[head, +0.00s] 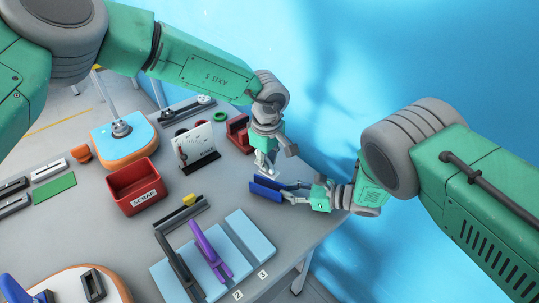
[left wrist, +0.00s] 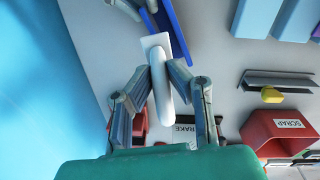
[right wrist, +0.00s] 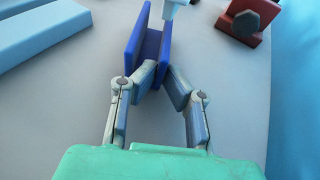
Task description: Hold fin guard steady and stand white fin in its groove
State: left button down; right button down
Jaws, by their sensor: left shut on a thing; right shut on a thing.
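The white fin (left wrist: 161,85) is held between the fingers of my left gripper (left wrist: 163,78); it also shows in the head view (head: 264,171). The blue fin guard (head: 265,190) is a channel with two upright walls, low over the grey table near its right edge. My right gripper (head: 287,186) is shut on it from the right. In the right wrist view the guard (right wrist: 148,48) is clasped at its near end, and a piece of the white fin (right wrist: 176,6) shows by its far end. I cannot tell whether the fin touches the guard or its groove.
A red scrap bin (head: 135,186), a white sign (head: 196,147) and a dark red block (head: 239,134) stand to the left and behind. Light blue slabs (head: 250,236) with a purple tool (head: 208,250) lie in front. The table's right edge is close to my right gripper.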

aim_at(267, 175)
pick_arm(q)
jog(key=shift+a+f, duration=0.1)
jog(key=shift+f, duration=0.05)
jog(key=shift+d, duration=0.35)
pick_arm(e)
jog(key=shift+d, duration=0.25)
pick_arm(q)
jog(key=shift+s+a+n, duration=0.4)
jog(key=shift+s+n, duration=0.05)
jog(key=shift+n, duration=0.55)
pick_arm(e)
jog(key=shift+a, duration=0.2)
pick_arm(q)
jog(key=shift+s+n+g, duration=0.15)
jog(key=shift+n+g, duration=0.15)
jog(key=shift+d, duration=0.1)
pick_arm(e)
jog(key=shift+d, duration=0.1)
pick_arm(q)
jog(key=shift+f, duration=1.45)
jog(key=c, duration=1.4)
grip_release()
jog(key=shift+c, duration=0.2)
